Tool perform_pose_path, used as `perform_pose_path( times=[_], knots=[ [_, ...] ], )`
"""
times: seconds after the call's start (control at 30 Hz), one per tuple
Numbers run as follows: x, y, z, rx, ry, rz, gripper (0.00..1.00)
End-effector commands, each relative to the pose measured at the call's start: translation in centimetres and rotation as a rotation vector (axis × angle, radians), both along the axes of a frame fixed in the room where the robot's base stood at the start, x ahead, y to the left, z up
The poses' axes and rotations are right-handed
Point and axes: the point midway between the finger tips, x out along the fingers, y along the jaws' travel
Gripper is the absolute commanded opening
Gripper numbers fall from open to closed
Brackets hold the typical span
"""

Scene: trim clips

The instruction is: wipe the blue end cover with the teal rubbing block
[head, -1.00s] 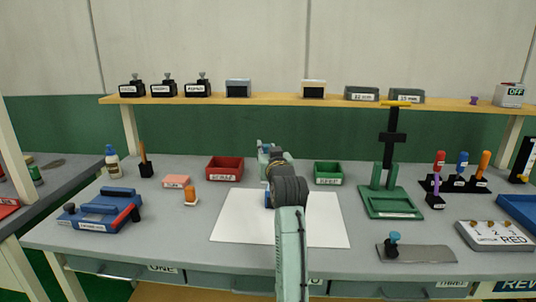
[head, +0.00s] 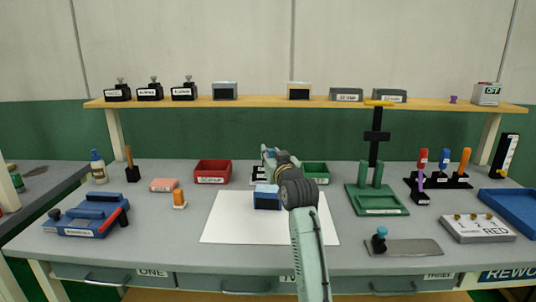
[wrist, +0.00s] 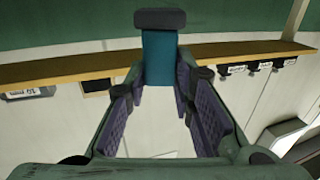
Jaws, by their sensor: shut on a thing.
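The blue end cover (head: 267,197) appears to be the small blue block standing on the white sheet, just left of my arm. My gripper (head: 268,154) is raised beyond it toward the back of the table, apart from it. In the wrist view my gripper (wrist: 160,92) has its fingers closed on the teal rubbing block (wrist: 158,60). The block has a dark grey pad at its far end, clear of the fingers. The block is too small to make out in the head view.
The white sheet (head: 225,225) is otherwise clear. A red bin (head: 212,172) and a green bin (head: 316,174) stand behind it. A green stand (head: 378,205) is at right, a blue fixture (head: 85,215) at left. A wooden shelf (head: 270,103) runs above the back.

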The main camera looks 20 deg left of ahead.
Motion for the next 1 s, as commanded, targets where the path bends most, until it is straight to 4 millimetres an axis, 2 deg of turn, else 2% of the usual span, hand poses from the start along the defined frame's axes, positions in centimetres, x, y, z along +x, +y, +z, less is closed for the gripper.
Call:
perform_pose_path(
  times=[0.1,0.67,1.0],
  knots=[
    [-0.1,-0.1,-1.6,0.000,0.001,0.000,0.00],
    [-0.5,-0.6,-6.7,0.001,0.000,0.004,0.00],
    [-0.8,-1.5,-6.9,-0.001,0.000,0.010,0.00]
  ],
)
